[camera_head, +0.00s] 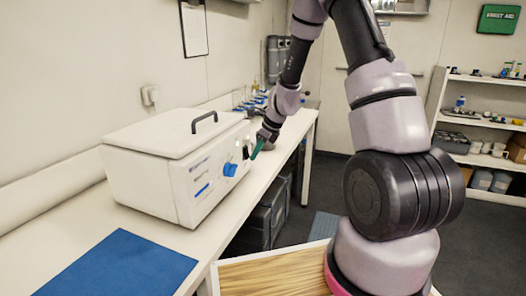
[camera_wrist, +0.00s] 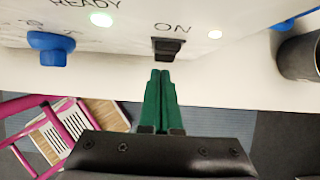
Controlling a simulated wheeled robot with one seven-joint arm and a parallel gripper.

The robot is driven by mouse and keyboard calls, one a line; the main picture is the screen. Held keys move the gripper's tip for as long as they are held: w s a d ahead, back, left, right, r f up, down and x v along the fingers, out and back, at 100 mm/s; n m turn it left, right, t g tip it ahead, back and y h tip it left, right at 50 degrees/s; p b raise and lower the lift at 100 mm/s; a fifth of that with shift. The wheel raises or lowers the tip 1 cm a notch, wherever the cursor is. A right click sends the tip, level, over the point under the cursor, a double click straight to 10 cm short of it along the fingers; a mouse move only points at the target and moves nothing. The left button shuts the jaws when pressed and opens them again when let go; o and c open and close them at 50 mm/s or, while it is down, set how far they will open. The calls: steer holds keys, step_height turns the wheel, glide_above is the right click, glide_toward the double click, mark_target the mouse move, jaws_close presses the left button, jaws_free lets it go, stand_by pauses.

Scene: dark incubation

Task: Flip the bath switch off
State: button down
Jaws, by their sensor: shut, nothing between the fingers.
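The bath is a white box (camera_head: 150,160) with a black handle on its lid, standing on the bench. Its front panel has a blue knob (camera_head: 230,169), which also shows in the wrist view (camera_wrist: 52,47). The black switch (camera_wrist: 167,48) sits on the panel under the word ON, between two lit lamps. My gripper (camera_wrist: 161,78) is shut and empty, its green fingers together just below the switch. I cannot tell whether the fingertips touch it. In the head view my gripper (camera_head: 257,148) is at the right end of the panel.
A blue mat (camera_head: 120,268) lies on the bench (camera_head: 195,238) in front of the bath. Small labware stands on the bench behind my gripper. A dark cylinder (camera_wrist: 300,57) is at the right of the wrist view. Dark bins (camera_head: 265,215) stand under the bench.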

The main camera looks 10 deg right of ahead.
steer(key=shift+w+a, duration=0.15)
steer(key=shift+a, duration=0.1)
steer(key=shift+w+a+f, duration=0.2)
steer(key=shift+a+f, duration=0.05)
steer(key=shift+f, duration=0.1)
steer(key=shift+r, duration=0.8)
steer(key=shift+d, duration=0.1)
